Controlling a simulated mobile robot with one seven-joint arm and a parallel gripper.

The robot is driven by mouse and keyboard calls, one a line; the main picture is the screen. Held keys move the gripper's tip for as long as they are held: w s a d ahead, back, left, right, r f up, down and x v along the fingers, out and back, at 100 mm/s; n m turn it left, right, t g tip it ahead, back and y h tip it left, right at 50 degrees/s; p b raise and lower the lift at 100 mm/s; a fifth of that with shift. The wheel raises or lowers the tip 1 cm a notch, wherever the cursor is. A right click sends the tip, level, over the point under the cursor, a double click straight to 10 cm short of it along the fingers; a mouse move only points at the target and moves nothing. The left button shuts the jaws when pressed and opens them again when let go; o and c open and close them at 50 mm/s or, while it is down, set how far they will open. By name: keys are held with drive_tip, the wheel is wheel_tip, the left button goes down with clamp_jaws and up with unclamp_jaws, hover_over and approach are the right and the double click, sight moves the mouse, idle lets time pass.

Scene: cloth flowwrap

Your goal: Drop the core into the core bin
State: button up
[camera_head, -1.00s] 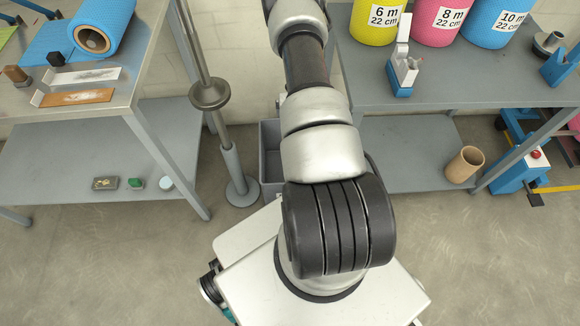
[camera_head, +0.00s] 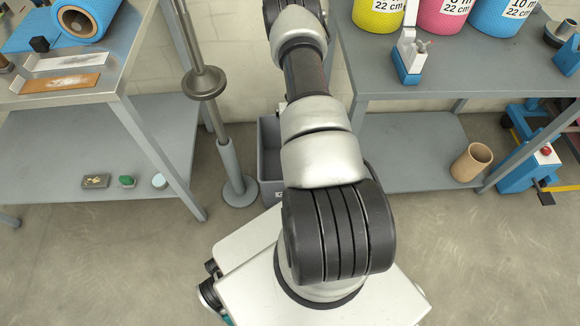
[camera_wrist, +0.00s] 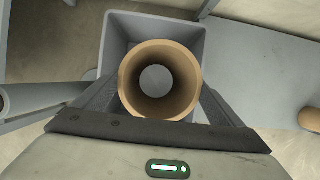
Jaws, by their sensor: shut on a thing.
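In the wrist view a brown cardboard tube, the core (camera_wrist: 185,88), stands with its open end toward the camera. My gripper (camera_wrist: 160,98) has a finger on each side of it and is shut on it. The core is over the grey bin (camera_wrist: 197,36), whose walls show around it; I cannot tell how high above the floor of the bin it is. The head view shows part of the grey bin (camera_head: 267,150) behind my arm, between the two tables. My gripper and the held core are hidden there.
A metal stand (camera_head: 229,160) rises left of the bin. The left table (camera_head: 130,75) carries a blue roll (camera_head: 103,12). The right table (camera_head: 450,75) holds coloured rolls and a blue-white tool (camera_head: 410,60). Another brown tube (camera_head: 471,162) stands on its lower shelf.

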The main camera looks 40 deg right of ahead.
drive_tip(key=shift+f, duration=0.15)
drive_tip(key=o, duration=0.8)
drive_tip(key=p+v, duration=0.4)
drive_tip(key=v, duration=1.3)
drive_tip(key=shift+a+r, duration=0.1)
drive_tip(key=shift+r, duration=0.1)
